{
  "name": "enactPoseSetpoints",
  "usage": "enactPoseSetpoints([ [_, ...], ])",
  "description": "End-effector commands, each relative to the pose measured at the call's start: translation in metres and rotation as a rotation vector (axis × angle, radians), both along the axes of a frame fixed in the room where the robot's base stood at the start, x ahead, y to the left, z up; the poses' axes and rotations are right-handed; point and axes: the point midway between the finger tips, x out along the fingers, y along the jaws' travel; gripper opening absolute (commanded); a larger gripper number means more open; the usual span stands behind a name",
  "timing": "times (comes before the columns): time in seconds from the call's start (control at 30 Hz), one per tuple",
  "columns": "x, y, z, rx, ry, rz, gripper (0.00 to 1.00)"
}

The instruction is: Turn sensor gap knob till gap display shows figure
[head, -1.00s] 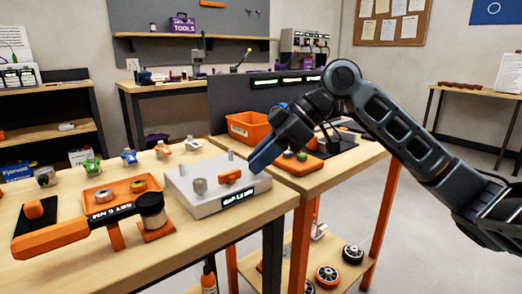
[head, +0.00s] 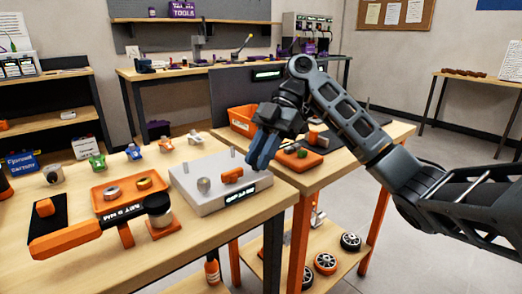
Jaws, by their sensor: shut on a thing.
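The sensor box (head: 205,208) is a light grey block on the near wooden table. On its top are a silver knob (head: 204,186), an orange piece (head: 233,175) and thin upright posts. The gap display (head: 241,194) on its front edge is lit, but its figure is too small to read surely. My gripper (head: 258,160), with blue fingers, points down at the box's right end, apart from the silver knob in the picture. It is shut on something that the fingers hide. I cannot tell what it is or whether the fingers touch the box.
An orange torque tool (head: 85,234) with a black head lies at the front left. An orange tray (head: 125,198) holds rings behind it. Wheels lie on the lower shelf.

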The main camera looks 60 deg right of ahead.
Motion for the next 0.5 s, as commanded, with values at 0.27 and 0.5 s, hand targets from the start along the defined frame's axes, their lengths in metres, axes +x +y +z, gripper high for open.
enactPoseSetpoints([
  [0.27,0.0005,-0.0005,0.0004,-0.002,0.0,0.049,0.0],
  [0.5,0.0005,-0.0005,0.0002,-0.002,-0.001,0.052,0.0],
])
